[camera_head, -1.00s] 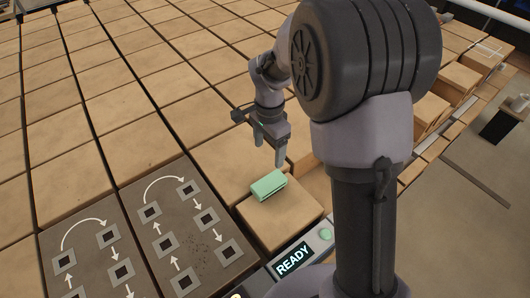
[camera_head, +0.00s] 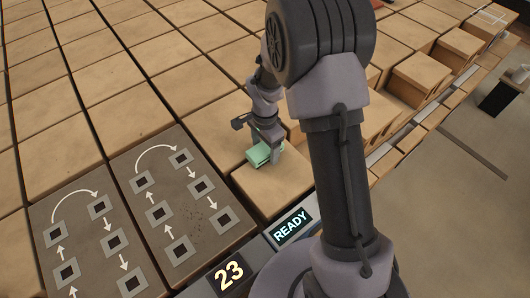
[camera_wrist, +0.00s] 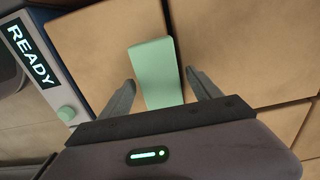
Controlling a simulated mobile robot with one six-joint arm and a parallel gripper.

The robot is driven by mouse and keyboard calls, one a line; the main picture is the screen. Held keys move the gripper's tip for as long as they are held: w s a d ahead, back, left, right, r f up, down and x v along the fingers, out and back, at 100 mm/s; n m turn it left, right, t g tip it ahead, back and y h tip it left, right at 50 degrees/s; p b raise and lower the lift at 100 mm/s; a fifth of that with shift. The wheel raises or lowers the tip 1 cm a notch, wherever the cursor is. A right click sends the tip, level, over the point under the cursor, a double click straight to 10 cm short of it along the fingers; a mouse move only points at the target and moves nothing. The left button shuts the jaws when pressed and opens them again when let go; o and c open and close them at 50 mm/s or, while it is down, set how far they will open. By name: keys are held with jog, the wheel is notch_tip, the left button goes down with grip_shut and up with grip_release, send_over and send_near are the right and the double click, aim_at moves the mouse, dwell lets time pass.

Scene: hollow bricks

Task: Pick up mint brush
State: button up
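The mint brush (camera_wrist: 155,70) is a flat mint-green block lying on top of a tan brick. In the wrist view it lies between the two fingers of my gripper (camera_wrist: 158,88), with a gap on each side. In the head view the brush (camera_head: 257,156) sits on the near brick and my gripper (camera_head: 266,150) is down over it, hiding part of it. The fingers are open and do not appear to touch the brush.
The supporting brick (camera_head: 270,190) stands at the front edge beside a panel reading READY (camera_head: 292,227). Dark plates with arrows and square holes (camera_head: 180,195) lie to the left. Tan bricks fill the area behind. Taller bricks (camera_head: 425,80) rise to the right.

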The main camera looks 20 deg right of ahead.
aim_at(266, 150)
jog(key=c, duration=1.4)
jog(key=shift+r, duration=0.1)
jog(key=shift+w+r, duration=0.1)
jog(key=shift+r, duration=0.2)
jog(key=r, duration=0.1)
jog(key=s+r+p, duration=0.1)
jog(key=r, duration=0.1)
jog(key=s+d+r+p, duration=0.1)
jog(key=s, duration=1.4)
jog(key=shift+r, duration=0.1)
